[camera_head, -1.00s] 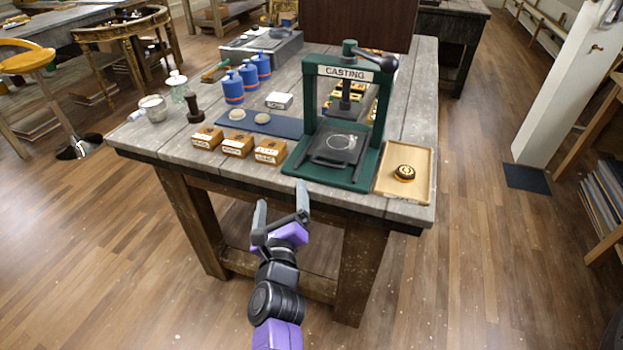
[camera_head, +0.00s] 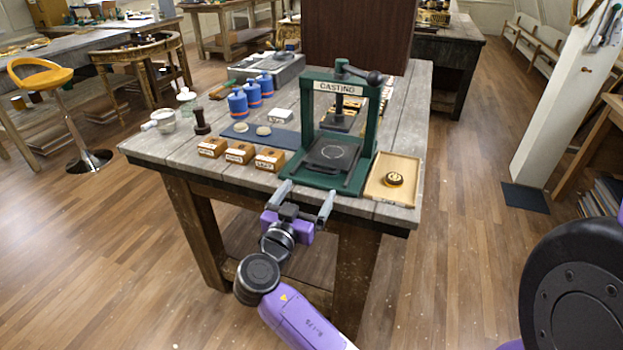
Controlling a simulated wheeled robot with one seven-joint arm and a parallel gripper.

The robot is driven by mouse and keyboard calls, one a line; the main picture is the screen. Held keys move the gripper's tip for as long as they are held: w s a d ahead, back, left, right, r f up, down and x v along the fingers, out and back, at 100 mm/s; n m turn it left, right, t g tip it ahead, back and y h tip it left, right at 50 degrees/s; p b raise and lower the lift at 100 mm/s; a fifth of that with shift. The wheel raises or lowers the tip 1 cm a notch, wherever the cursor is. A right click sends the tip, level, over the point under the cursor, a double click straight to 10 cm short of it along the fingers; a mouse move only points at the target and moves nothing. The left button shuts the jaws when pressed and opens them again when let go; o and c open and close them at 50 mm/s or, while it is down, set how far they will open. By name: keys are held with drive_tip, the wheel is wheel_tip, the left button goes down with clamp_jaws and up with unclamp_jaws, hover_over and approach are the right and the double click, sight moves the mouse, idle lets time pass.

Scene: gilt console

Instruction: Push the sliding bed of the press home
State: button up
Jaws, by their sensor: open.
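The green press (camera_head: 371,120) stands near the front right of the wooden workbench, with a label reading "CASTING" on its top beam. Its dark sliding bed (camera_head: 331,155) sticks out toward me at the front of the frame, with a faint ring on its top. The press screw and its black-knobbed handle (camera_head: 375,77) are above. My gripper (camera_head: 306,196) is open and empty, its two fingers pointing at the bench's front edge, just in front of and below the bed. I see no contact with the press.
A wooden tray (camera_head: 405,182) with a round dark-and-gold piece (camera_head: 394,179) lies right of the press. Several labelled wooden blocks (camera_head: 240,153) sit to the left. Blue bottles (camera_head: 238,104) and a blue mat (camera_head: 262,134) are behind them.

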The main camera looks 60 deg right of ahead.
sight(323, 170)
drive_tip(key=d+p, duration=0.1)
drive_tip(key=d, duration=0.5)
drive_tip(key=shift+w+d+p, duration=0.2)
drive_tip(key=shift+d+p, duration=0.15)
drive_tip(key=shift+d, duration=0.4)
drive_tip(key=shift+c, duration=0.2)
drive_tip(key=c, duration=1.8)
drive_tip(key=shift+o, duration=0.2)
drive_tip(key=d, duration=0.1)
drive_tip(key=d+b, duration=0.2)
drive_tip(key=d, duration=0.1)
drive_tip(key=shift+w+f, duration=0.1)
drive_tip(key=shift+f, duration=0.15)
drive_tip(key=shift+d+r+b, duration=0.2)
drive_tip(key=shift+d+b, duration=0.15)
drive_tip(key=shift+d, duration=0.05)
